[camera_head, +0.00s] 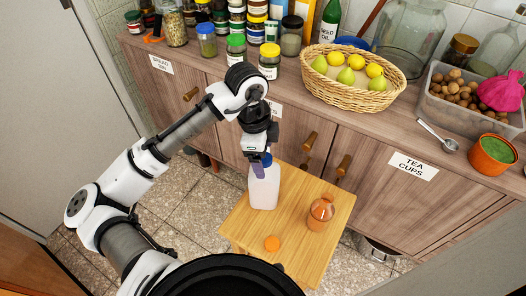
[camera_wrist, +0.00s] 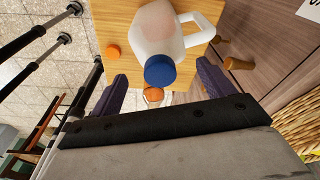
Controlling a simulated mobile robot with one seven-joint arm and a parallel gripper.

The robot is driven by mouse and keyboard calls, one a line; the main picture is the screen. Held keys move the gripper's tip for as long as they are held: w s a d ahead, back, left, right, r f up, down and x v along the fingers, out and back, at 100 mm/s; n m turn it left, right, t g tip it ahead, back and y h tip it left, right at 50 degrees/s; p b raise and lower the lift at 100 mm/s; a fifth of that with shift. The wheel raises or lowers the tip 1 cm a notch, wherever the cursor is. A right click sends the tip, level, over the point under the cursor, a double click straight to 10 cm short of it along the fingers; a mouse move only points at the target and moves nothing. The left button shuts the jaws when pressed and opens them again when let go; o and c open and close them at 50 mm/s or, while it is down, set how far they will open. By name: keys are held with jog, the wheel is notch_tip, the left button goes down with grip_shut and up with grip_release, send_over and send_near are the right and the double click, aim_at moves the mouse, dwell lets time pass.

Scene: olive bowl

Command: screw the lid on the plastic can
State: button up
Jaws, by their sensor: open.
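The plastic can, a white jug with a side handle, stands on a small wooden table in the head view (camera_head: 264,190) and the wrist view (camera_wrist: 165,30). A blue lid (camera_wrist: 160,70) is at its mouth; it also shows in the head view (camera_head: 267,159). I cannot tell whether the lid is seated or loose. My gripper (camera_head: 262,163) is above the can, pointing down. In the wrist view its purple fingers (camera_wrist: 162,72) are open, one on each side of the blue lid, with gaps visible.
The small wooden table (camera_head: 245,215) also bears an orange bottle (camera_head: 321,212) right of the can and a loose orange lid (camera_head: 272,243) near the front. A wooden cabinet (camera_head: 310,145) with knobs stands close behind. Its top holds jars and a fruit basket (camera_head: 350,95).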

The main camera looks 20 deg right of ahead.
jog(key=shift+r, duration=0.15)
notch_tip(320, 180, up, 6)
jog(key=p, duration=0.5)
dwell(0.6)
